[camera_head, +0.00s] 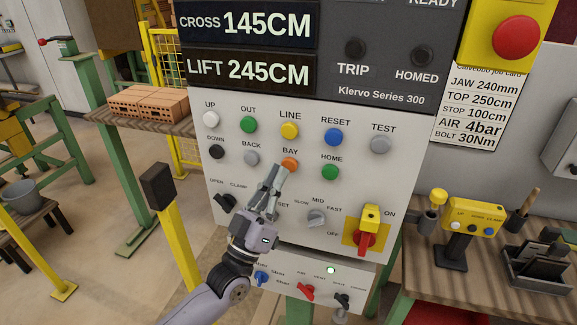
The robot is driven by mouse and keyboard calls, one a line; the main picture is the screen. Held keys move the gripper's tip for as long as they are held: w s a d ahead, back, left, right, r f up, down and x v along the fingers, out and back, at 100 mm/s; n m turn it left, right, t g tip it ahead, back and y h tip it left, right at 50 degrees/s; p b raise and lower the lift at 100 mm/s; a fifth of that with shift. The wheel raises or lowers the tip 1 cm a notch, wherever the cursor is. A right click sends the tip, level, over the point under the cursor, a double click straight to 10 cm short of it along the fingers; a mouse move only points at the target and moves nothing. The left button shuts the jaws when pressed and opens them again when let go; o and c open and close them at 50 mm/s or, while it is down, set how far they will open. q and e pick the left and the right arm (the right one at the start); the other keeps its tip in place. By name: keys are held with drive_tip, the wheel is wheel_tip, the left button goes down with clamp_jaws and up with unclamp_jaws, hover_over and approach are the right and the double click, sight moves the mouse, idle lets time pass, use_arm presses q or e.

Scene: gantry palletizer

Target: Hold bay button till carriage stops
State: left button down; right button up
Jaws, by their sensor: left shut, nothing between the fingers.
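The orange BAY button (289,164) sits in the second row of the control panel (400,200), below the yellow LINE button (289,130). My left gripper (279,172) is shut and empty, its fingertips at the lower left edge of the orange button. I cannot tell whether the tips touch or press it. The gripper partly covers the switch row beneath. The displays read CROSS 145CM (248,25) and LIFT 245CM (248,70). The carriage is not in view. My right gripper is not in view.
White UP, green OUT, blue RESET, grey TEST, black DOWN, grey BACK and green HOME (330,172) buttons surround it. A red ON/OFF switch (366,240) is lower right, and a red emergency button (516,38) upper right. A bench (480,275) stands right.

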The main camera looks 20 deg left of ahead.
use_arm(q)
drive_tip(key=shift+w, duration=0.15)
idle(0.5)
drive_tip(key=shift+w, duration=0.3)
drive_tip(key=shift+w+b, duration=0.35)
drive_tip(key=shift+w, duration=0.1)
idle(0.6)
drive_tip(key=shift+s, duration=0.15)
idle(5.1)
drive_tip(key=shift+s+p, duration=0.35)
drive_tip(key=shift+s, duration=0.4)
drive_tip(key=shift+s, duration=0.1)
